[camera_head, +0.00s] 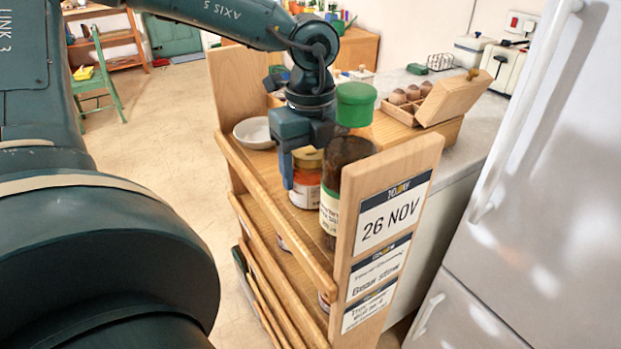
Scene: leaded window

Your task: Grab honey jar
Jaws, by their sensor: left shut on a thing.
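A jar with a gold lid, orange-red contents and a pale label (305,189) stands on the upper shelf of a wooden rack. Its label is too small to read, so I cannot confirm that it is honey. My left gripper (304,160) reaches down from above and is shut on this jar near its lid. One blue-green finger shows at the jar's left side; the other finger is mostly hidden. A taller dark brown jar with a cream label (331,208) stands just right of it, partly covering it. My right gripper is not in view.
The wooden rack (427,165) has raised end panels and a front rail. A white bowl (254,133) sits at its left. A fridge (560,190) stands at right.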

